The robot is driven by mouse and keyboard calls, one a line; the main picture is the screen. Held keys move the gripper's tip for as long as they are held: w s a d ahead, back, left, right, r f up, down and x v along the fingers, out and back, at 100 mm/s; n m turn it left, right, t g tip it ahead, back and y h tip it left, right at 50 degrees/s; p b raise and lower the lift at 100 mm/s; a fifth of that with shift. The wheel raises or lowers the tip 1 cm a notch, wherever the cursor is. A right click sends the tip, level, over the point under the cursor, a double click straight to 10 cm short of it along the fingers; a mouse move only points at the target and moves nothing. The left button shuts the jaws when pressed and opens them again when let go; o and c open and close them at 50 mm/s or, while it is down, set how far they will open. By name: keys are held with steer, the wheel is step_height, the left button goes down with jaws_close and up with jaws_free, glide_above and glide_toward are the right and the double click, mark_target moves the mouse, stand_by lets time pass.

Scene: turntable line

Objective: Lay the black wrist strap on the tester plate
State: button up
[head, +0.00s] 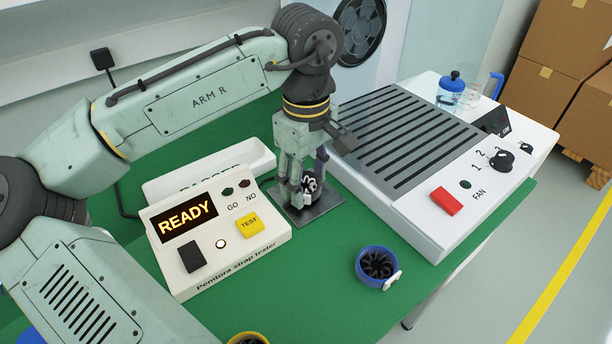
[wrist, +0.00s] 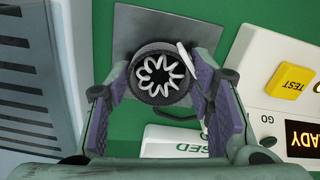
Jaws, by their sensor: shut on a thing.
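The black wrist strap (head: 312,184) is a dark round band with white looped coil inside; the wrist view shows it (wrist: 161,47) between the two finger pads. My gripper (head: 304,190) points down and is shut on the strap's sides; it also shows in the wrist view (wrist: 158,82). The tester plate (head: 326,207) is a flat grey metal square on the green mat, directly under the strap; it fills the area behind the strap in the wrist view (wrist: 132,26). The strap is very low over the plate; I cannot tell whether it touches. The fingers partly hide it in the head view.
The strap tester (head: 205,262) reads READY, with a yellow TEST button (head: 249,224), left of the plate. A white tray (head: 160,188) stands behind it. A blue strap (head: 371,282) lies in front right. The fan unit (head: 440,218) stands right. A yellow band (head: 247,338) shows at the bottom edge.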

mark_target(306, 184)
steer(key=shift+f, duration=0.2)
steer(key=shift+f, duration=0.2)
steer(key=o, duration=1.1)
step_height(306, 184, up, 12)
steer(key=shift+r, duration=0.25)
